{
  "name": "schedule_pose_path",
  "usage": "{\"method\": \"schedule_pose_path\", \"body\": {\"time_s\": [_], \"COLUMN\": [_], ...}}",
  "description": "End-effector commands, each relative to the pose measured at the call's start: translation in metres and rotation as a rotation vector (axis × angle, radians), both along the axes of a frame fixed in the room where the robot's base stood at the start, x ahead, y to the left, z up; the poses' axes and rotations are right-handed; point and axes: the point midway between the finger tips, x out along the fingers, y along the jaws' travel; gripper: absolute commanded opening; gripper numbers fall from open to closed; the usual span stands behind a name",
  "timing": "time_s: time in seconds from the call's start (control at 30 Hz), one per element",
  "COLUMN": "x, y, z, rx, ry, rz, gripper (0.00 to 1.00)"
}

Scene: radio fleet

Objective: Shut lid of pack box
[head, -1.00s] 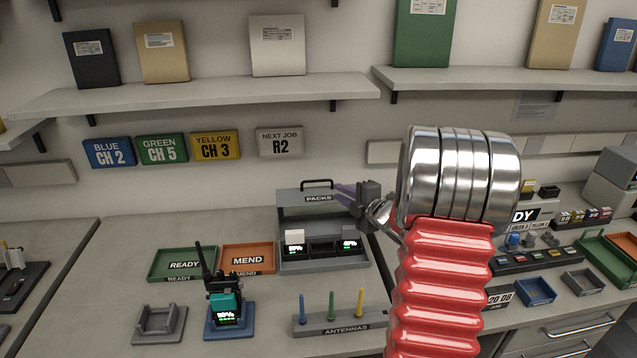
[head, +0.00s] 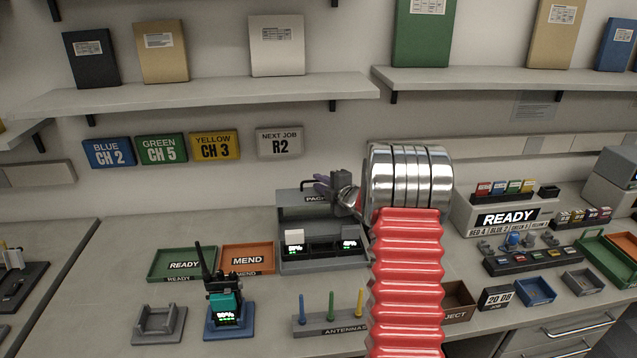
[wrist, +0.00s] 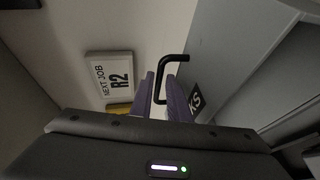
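The grey pack box (head: 325,266) stands on the bench with its lid (head: 290,204) raised upright at the back, marked PACKS. The lid's black handle (wrist: 178,58) shows in the wrist view; its top edge also shows in the head view (head: 312,181). My gripper (head: 322,184) is at the handle, in front of the lid's upper right part. In the wrist view its purple fingers (wrist: 160,85) stand apart, one on each side of a handle leg. I cannot tell whether they touch it. Packs with lit displays sit inside the box.
READY tray (head: 183,262) and MEND tray (head: 248,258) lie left of the box. A radio (head: 224,300) in a blue stand and the antenna rack (head: 340,324) are in front. A shelf (head: 200,92) hangs above. My red arm hides bench to the right.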

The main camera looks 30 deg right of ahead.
Motion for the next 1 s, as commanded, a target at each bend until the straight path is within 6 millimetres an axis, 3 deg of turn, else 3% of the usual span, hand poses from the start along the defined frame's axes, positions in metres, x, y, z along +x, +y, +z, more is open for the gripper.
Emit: {"method": "schedule_pose_path", "body": {"time_s": [0.17,0.47,0.7,1.0], "x": [0.0122,0.0135,0.0134,0.0131], "y": [-0.0002,-0.0001,0.0002,0.0005], "z": [-0.0026,-0.0031,-0.0034,-0.0044], "rx": [-0.001,0.000,0.000,0.001], "ry": [-0.001,0.000,0.000,0.002], "rz": [0.001,0.000,0.001,0.001], "gripper": [0.15,0.15,0.00,0.00]}}
